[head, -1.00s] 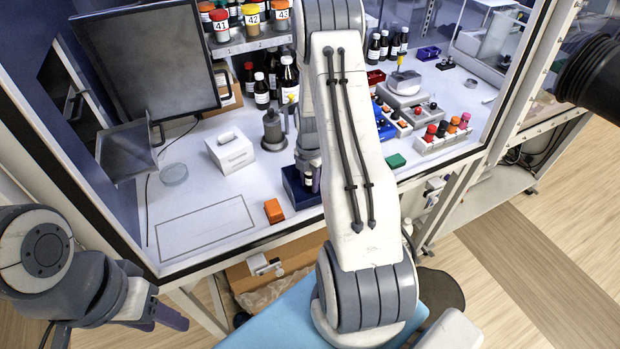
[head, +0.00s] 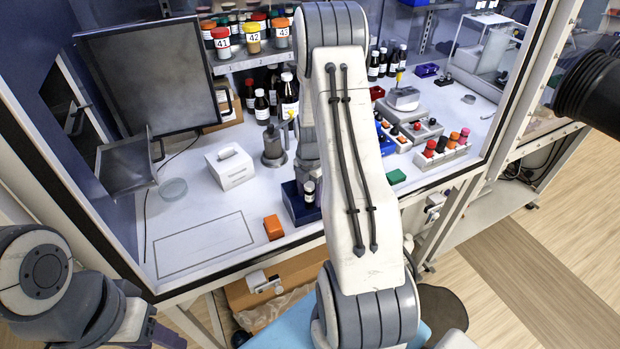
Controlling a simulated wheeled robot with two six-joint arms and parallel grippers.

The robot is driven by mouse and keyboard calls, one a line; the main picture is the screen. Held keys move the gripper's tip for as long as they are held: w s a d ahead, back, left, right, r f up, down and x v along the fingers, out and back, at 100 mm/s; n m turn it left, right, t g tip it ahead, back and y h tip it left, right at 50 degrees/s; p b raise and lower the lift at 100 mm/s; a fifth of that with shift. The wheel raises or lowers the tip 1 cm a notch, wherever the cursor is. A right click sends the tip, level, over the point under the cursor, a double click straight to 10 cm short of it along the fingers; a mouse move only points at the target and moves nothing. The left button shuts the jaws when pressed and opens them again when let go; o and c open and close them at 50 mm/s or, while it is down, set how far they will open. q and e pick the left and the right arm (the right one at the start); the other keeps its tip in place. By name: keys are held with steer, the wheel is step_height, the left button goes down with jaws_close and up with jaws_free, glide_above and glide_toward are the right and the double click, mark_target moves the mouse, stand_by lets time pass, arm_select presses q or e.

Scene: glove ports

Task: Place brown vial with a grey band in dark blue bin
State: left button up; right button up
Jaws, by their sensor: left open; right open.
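The dark blue bin (head: 299,211) stands near the front edge of the bench, partly covered by my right arm. A small dark vial (head: 309,192) with a white cap and pale label is upright within the bin's outline and looks to be inside it. I cannot make out a grey band at this size. My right gripper (head: 308,168) is just above the vial, mostly hidden behind my arm, and seems clear of the cap. My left gripper (head: 166,336) is at the lower left, outside the cabinet, open and empty.
An orange block (head: 273,227) sits left of the bin. A white box (head: 230,167), a grey metal stand (head: 272,145) and brown bottles (head: 289,97) are behind. The outlined bench area is clear.

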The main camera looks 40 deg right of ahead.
step_height(320, 180, up, 9)
steer(key=b, duration=0.2)
steer(key=shift+r+b, duration=0.15)
steer(key=shift+b, duration=0.2)
steer(key=shift+r, duration=0.5)
steer(key=shift+w+a+r, duration=0.1)
steer(key=shift+a, duration=0.25)
steer(key=s+a+r+m, duration=0.2)
steer(key=a+r+m, duration=0.1)
steer(key=a, duration=0.8)
steer(key=s+a+r+m, duration=0.2)
steer(key=a+r, duration=0.1)
steer(key=a, duration=0.8)
steer(key=s+a+m, duration=0.4)
steer(key=s+a, duration=0.1)
steer(key=s, duration=0.3)
steer(key=s+a+r+m+y, duration=0.1)
steer(key=s+a+m, duration=0.2)
steer(key=s+a, duration=0.3)
steer(key=s, duration=0.3)
steer(key=shift+s+a+m, duration=0.25)
steer(key=shift+s+m, duration=0.05)
steer(key=shift+m, duration=0.1)
